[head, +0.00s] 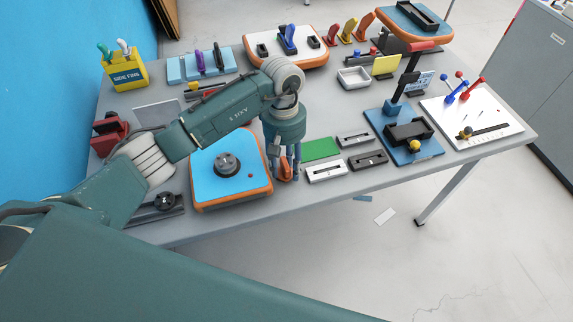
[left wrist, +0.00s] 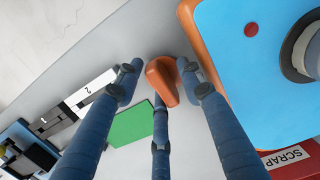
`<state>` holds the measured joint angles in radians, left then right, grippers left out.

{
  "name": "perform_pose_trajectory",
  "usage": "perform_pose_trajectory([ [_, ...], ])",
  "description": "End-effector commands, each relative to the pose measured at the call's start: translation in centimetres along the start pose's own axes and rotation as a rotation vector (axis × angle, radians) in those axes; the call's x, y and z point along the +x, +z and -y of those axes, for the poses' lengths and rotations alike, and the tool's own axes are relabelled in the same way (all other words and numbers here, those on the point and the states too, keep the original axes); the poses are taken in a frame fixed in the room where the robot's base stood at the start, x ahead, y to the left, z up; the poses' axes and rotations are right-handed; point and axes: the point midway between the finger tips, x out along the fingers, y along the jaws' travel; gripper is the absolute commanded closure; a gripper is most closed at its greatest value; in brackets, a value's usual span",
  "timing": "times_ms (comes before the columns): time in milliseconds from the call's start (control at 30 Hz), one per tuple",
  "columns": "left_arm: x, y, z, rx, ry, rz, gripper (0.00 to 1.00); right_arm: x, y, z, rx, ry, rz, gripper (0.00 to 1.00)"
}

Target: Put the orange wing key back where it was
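The orange wing key (left wrist: 162,82) lies on the grey table, between the blue board with orange edges (left wrist: 235,70) and the green pad (left wrist: 131,124). In the head view the key (head: 287,172) shows low between my left gripper's fingers (head: 285,168). My left gripper (left wrist: 164,85) points down with its fingers spread around the key. A gap shows between the key and the left finger; whether the right fingers touch it I cannot tell. The board carries a round dark valve (head: 227,164) and a small red dot. My right gripper is not in view.
A blue stand with a black clamp (head: 409,132) and a white board with colored pins (head: 470,118) are farther right. A yellow side-fins box (head: 125,75) is back left.

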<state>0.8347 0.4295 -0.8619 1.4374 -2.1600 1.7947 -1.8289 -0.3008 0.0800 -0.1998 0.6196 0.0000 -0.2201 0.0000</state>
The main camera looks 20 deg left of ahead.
Motion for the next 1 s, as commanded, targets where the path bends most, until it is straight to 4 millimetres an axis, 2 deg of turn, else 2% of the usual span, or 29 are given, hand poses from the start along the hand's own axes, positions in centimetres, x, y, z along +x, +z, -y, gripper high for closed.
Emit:
perform_pose_trajectory([
  [133, -0.6, 0.1, 0.0, -0.001, 0.0, 0.0, 0.62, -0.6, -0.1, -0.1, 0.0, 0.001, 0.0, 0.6],
  [233, -1.7, -0.2, -0.1, -0.001, 0.003, -0.005, 0.62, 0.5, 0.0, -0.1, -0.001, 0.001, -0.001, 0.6],
  [500, -7.5, -0.2, 0.0, 0.0, 0.003, -0.006, 0.62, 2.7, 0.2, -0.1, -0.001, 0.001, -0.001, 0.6],
  [700, -10.9, -0.1, 0.0, -0.001, 0.002, -0.003, 0.62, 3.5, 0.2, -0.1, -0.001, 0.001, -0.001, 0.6],
  [833, -11.9, 0.0, 0.0, -0.001, 0.0, -0.001, 0.62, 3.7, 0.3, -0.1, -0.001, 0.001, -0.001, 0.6],
  [1000, -12.3, 0.0, 0.0, -0.001, -0.001, 0.001, 0.62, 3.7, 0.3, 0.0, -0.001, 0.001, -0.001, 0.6],
])
